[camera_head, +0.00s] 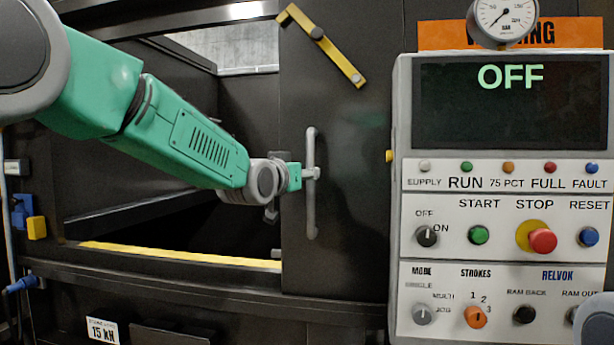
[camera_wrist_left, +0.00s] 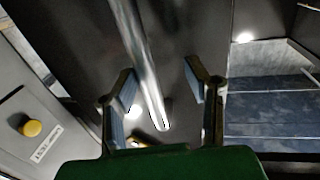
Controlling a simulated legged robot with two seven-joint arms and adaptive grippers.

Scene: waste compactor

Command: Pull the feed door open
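The feed door (camera_head: 345,240) is a dark panel right of a wide opening, with a vertical grey bar handle (camera_head: 311,212) on it. The handle also shows in the left wrist view as a shiny bar (camera_wrist_left: 139,50). My left gripper (camera_head: 303,174) is at the handle's middle in the head view. In the wrist view my left gripper (camera_wrist_left: 160,70) has its two fingers apart, with the bar running between them and a gap visible on its right side. Contact cannot be told. My right gripper is not in view.
The dark chamber opening (camera_head: 180,225) has a yellow strip (camera_head: 180,256) along its lower edge. A yellow latch bar (camera_head: 322,45) sits above the handle. The control panel (camera_head: 400,190), its display reading OFF, stands close to the right of the door.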

